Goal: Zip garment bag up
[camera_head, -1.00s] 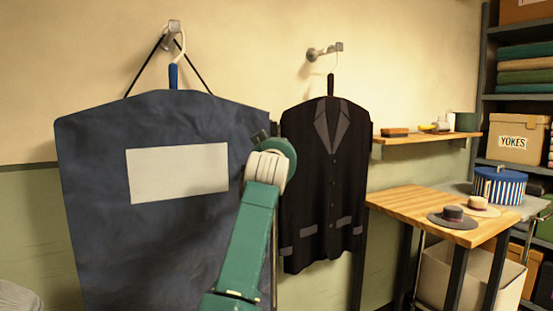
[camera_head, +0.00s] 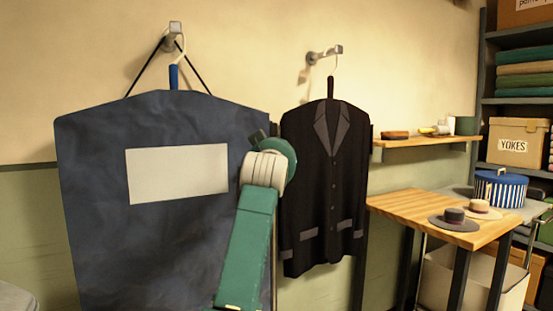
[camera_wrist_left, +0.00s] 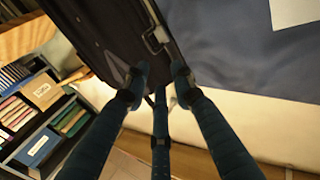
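The blue-grey garment bag (camera_head: 110,240) hangs at the left of the head view and bears a blank pale label (camera_head: 177,173). Its cloth (camera_wrist_left: 240,60) also fills the upper right of the left wrist view. There, a metal zip pull or slider (camera_wrist_left: 156,38) shows by a dark edge with a pale metal strip. My left gripper (camera_wrist_left: 160,72) has its fingertips apart, just beside this metal piece, with no clear grip on it. Contact with the dark edge cannot be told. In the head view, a green arm of mine stands before the bag's right edge, and its gripper is hidden. My right gripper is out of view.
A dark jacket (camera_head: 322,190) hangs close to the right of the bag. A wooden table (camera_head: 415,203) with two hats, a wall shelf (camera_head: 430,140) and a storage rack (camera_head: 483,120) stand further right.

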